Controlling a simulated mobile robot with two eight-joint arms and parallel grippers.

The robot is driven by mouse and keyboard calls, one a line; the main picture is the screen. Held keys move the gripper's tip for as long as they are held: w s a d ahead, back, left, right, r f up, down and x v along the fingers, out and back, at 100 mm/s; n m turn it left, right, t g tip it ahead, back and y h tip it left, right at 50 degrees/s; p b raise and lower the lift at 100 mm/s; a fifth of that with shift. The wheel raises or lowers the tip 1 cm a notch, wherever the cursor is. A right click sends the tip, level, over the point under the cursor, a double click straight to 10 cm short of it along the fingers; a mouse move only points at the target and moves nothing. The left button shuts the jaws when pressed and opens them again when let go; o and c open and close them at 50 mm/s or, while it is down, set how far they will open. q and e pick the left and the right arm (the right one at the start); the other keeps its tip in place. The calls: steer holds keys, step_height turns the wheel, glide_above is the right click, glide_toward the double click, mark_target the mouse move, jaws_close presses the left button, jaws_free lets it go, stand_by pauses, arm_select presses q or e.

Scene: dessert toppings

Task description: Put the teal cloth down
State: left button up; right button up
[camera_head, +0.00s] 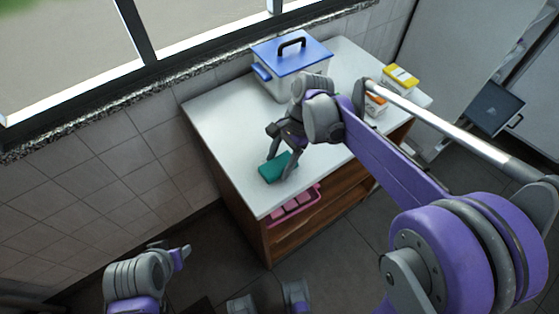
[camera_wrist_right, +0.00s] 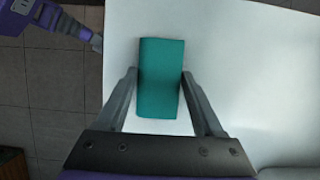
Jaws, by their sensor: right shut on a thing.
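The teal cloth (camera_head: 275,169) is a small folded block at the near left part of the white counter top (camera_head: 221,118). My right gripper (camera_head: 281,166) reaches down over the counter and is shut on the cloth. In the right wrist view the cloth (camera_wrist_right: 161,78) sits between the two fingers of the right gripper (camera_wrist_right: 159,84), with white counter around it. I cannot tell whether the cloth touches the counter. My left gripper (camera_head: 181,254) is low at the left, off the counter and away from the cloth; its jaw opening is not clear.
A white box with a blue lid (camera_head: 290,53) stands at the back of the counter. A yellow box (camera_head: 400,78) and an orange-marked box (camera_head: 375,105) are at the right end. A pink tray (camera_head: 298,208) is on the shelf below. The counter's left part is clear.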

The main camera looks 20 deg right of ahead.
steer(key=shift+f, duration=0.15)
steer(key=o, duration=1.2)
steer(key=shift+d+r, duration=0.1)
steer(key=shift+r, duration=0.35)
steer(key=p+v, duration=0.1)
steer(key=v, duration=1)
steer(key=s+d+f+n+t+h, duration=0.1)
steer(key=s+f+n+t+h, duration=0.1)
steer(key=s+f+n, duration=0.4)
steer(key=s+d+f+n+t+h, duration=0.1)
steer(key=s+f+n+t, duration=0.3)
steer(key=s, duration=0.7)
step_height(320, 180, down, 2)
steer(key=n+h, duration=0.1)
steer(key=n, duration=0.3)
steer(key=shift+f+t, duration=0.25)
steer(key=shift+t, duration=0.15)
